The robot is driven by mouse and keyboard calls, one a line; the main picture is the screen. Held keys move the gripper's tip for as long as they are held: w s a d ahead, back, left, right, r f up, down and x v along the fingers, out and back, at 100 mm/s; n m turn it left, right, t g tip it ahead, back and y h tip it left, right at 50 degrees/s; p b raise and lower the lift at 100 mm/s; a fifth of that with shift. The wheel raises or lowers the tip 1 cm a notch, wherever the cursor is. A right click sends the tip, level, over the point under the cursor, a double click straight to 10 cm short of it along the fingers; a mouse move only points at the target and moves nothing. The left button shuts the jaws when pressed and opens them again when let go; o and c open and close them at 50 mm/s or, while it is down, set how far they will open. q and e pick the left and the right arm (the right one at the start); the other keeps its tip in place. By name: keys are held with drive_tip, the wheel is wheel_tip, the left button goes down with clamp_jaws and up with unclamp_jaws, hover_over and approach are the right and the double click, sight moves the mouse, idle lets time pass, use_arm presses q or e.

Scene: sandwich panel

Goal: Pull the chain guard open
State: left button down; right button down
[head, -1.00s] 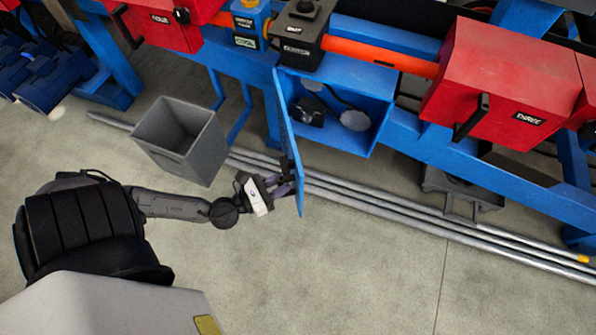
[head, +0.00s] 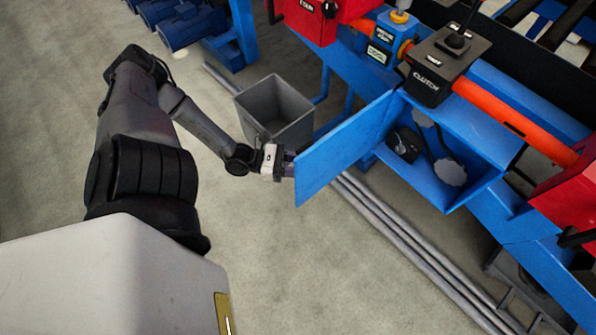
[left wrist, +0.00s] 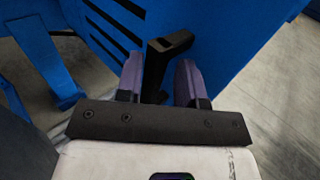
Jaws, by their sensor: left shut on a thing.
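The chain guard is a blue hinged panel (head: 345,148) on the front of the blue machine. It stands swung well out, and the blue box (head: 475,150) behind it is exposed, with a chain and dark sprocket parts inside. My left gripper (head: 288,163) is at the panel's free edge, on its left side. In the left wrist view, the guard (left wrist: 225,35) fills the top, and a black handle (left wrist: 168,50) stands between the two purple fingers of my left gripper (left wrist: 160,80), which is shut on it. The handle is hidden in the head view. My right gripper is not in view.
A grey open bin (head: 275,108) stands on the floor close behind my left forearm and gripper. Long metal pipes (head: 400,235) lie on the floor below the machine. Red boxes (head: 315,15) and a black clutch lever box (head: 440,70) are above. The floor at lower middle is clear.

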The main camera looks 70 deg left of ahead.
use_arm(q)
drive_tip(key=shift+a+f, duration=0.2)
drive_tip(key=shift+a, duration=0.6)
drive_tip(key=c, duration=1.2)
unclamp_jaws()
drive_tip(key=shift+o, duration=0.6)
drive_tip(key=shift+w, duration=0.3)
drive_tip(key=shift+s, duration=0.1)
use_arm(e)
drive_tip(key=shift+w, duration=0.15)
use_arm(q)
drive_tip(key=shift+r, duration=0.2)
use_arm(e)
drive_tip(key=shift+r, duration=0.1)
use_arm(q)
drive_tip(key=p+v, duration=0.5)
drive_tip(key=v, duration=0.9)
drive_tip(key=shift+d, duration=0.25)
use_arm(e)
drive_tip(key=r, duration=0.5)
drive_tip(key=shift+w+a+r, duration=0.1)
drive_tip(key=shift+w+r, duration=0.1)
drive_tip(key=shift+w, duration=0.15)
